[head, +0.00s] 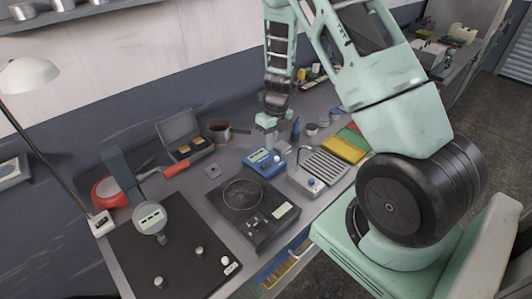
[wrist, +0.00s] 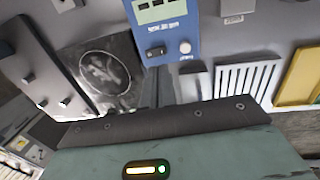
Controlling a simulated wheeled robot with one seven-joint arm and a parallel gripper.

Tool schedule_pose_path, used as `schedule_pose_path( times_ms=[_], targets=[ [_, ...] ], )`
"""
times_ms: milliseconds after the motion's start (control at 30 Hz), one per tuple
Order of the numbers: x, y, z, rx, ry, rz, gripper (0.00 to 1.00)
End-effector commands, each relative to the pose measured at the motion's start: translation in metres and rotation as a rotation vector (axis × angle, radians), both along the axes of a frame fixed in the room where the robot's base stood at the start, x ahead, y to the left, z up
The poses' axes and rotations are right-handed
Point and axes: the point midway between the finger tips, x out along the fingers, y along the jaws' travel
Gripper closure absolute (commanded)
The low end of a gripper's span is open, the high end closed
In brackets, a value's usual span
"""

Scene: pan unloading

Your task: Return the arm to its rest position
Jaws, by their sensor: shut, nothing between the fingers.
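My arm reaches over the workbench (head: 190,185) from the right in the head view. My gripper (head: 268,122) hangs above the back middle of the bench, behind the blue device (head: 264,162). The hot plate (head: 255,222) has a bare ring on top.
A pot with dark red contents (head: 220,133) stands at the back beside an open grey case (head: 185,138). A ribbed metal unit (head: 325,166) and yellow tray (head: 343,150) lie right. A lamp (head: 28,74) stands far left.

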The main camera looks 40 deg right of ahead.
Motion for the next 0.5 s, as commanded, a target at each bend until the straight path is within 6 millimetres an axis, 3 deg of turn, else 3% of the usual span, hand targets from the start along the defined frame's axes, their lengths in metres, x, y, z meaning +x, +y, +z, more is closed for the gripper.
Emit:
schedule_pose_path(
  times_ms=[200,500],
  targets=[
    [0.002,-0.011,0.043,-0.005,-0.005,-0.001,1.00],
    [0.001,-0.017,0.069,-0.004,-0.003,-0.002,1.00]
  ],
)
